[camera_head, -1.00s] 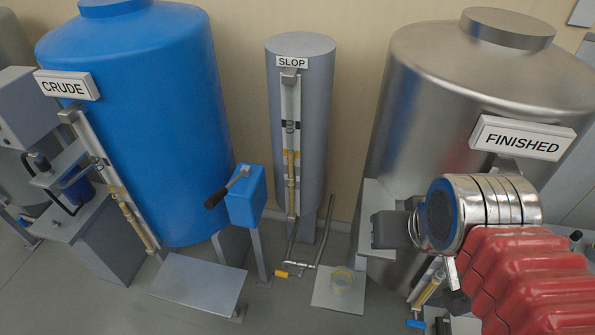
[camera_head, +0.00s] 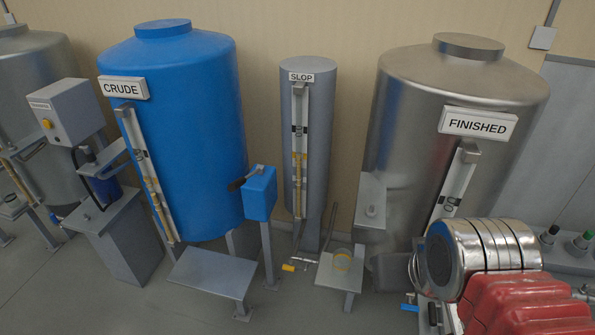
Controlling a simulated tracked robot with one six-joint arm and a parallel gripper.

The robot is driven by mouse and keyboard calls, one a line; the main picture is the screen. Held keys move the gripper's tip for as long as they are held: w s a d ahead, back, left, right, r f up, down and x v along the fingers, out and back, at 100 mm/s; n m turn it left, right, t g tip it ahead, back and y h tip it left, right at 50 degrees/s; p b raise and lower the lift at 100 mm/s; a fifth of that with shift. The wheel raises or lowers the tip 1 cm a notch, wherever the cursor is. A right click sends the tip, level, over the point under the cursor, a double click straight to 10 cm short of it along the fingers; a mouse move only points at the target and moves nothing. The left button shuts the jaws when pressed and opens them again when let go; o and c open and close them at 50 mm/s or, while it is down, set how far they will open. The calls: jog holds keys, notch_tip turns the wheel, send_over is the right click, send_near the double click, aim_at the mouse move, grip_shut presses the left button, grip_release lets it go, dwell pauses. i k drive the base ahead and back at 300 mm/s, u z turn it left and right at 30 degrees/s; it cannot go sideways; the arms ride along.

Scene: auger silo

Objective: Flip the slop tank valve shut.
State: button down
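The slop tank (camera_head: 306,150) is a narrow grey cylinder with a SLOP label, in the middle of the head view. Its valve, with a small yellow handle (camera_head: 288,268), sits low on a pipe near the floor at the tank's foot. The handle is small, and I cannot tell its exact angle. My arm, silver and red, is at the lower right, in front of the finished tank (camera_head: 455,85). My gripper's fingers are not visible, so the arm end is well right of the valve.
The blue crude tank (camera_head: 175,130) stands left. A blue box with a lever (camera_head: 260,193) is on a post left of the valve. A low grey table (camera_head: 212,273) is in front of the crude tank.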

aim_at(285, 267)
jog(key=z, duration=0.05)
jog(key=k, duration=0.1)
jog(key=u, duration=0.6)
jog(key=i, duration=1.5)
jog(key=z, duration=0.05)
jog(key=k, duration=0.5)
jog(key=u, duration=0.1)
